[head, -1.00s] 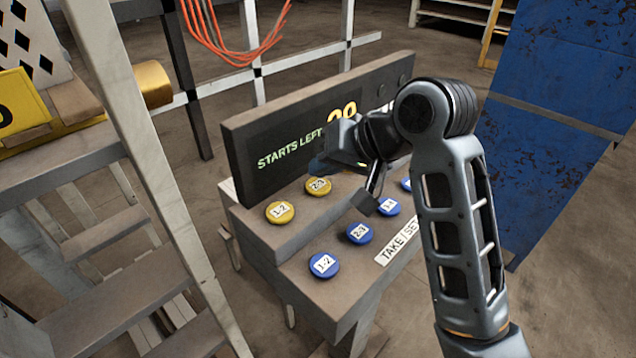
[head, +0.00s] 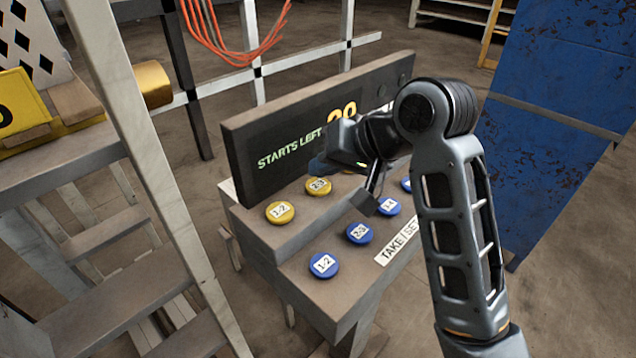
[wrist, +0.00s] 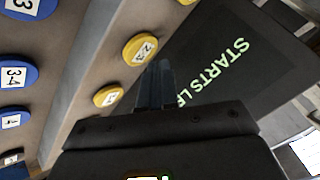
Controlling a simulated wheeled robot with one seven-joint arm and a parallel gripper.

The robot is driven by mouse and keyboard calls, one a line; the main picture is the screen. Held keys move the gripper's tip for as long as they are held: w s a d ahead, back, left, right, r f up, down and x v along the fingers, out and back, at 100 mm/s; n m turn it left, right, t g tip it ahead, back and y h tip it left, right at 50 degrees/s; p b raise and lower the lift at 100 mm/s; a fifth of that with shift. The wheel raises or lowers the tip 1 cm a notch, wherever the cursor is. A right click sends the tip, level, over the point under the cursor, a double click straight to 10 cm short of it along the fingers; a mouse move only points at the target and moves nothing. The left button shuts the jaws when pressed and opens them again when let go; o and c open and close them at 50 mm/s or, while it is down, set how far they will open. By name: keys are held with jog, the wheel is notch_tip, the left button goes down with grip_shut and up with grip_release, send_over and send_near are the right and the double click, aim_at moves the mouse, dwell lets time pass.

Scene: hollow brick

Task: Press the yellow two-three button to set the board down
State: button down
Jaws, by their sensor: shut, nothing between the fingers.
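The yellow two-three button (head: 318,186) sits on the raised back step of the console, right of the yellow one-two button (head: 280,212). My gripper (head: 318,165) is shut and empty, above and just behind the two-three button, close to the display board. In the wrist view its fingers (wrist: 155,84) point toward the button's side. I cannot tell whether they touch it. No board to be set down is recognisable.
Blue buttons (head: 324,265) line the lower front step, beside a "TAKE / SET" label (head: 396,243). The dark display (head: 290,150) reading "STARTS LEFT" stands upright behind the buttons. A wooden ladder (head: 150,170) is at left, and a blue panel (head: 560,110) at right.

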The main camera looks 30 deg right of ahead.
jog(key=shift+f, duration=0.1)
jog(key=shift+f, duration=0.35)
